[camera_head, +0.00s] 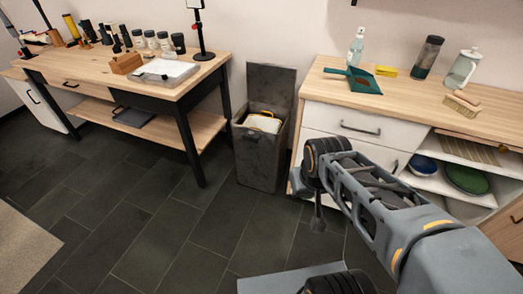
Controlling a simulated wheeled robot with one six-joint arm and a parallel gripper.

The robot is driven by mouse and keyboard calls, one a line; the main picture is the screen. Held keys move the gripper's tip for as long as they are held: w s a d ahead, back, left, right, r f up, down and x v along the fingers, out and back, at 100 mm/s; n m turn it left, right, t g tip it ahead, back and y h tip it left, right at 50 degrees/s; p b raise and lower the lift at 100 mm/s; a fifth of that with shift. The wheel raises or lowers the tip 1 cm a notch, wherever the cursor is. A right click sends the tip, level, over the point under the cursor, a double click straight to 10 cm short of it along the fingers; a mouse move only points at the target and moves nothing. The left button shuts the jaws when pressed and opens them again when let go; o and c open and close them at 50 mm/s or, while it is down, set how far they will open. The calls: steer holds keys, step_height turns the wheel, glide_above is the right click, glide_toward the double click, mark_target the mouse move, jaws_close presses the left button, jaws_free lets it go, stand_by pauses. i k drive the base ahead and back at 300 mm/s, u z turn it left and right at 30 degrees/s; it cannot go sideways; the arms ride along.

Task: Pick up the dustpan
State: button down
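The dustpan (361,82) is teal-green and lies on the wooden top of the white cabinet (309,81) at the right, near its left end. Its narrow handle points left. My arm reaches in from the lower right, with a dark ribbed joint in front of the cabinet's left end, below the dustpan and apart from it. I cannot make out my gripper's fingers. Nothing covers the dustpan in this view.
A spray bottle (356,47), yellow block (386,72), dark tumbler (428,57), clear bottle (462,69) and brush (462,104) share the counter. A bin (258,158) with an open lid stands left of it. A workbench (207,69) stands further left.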

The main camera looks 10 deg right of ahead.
mark_target(360, 81)
steer(key=z, duration=1.5)
steer(key=i, duration=1)
steer(key=u, duration=0.25)
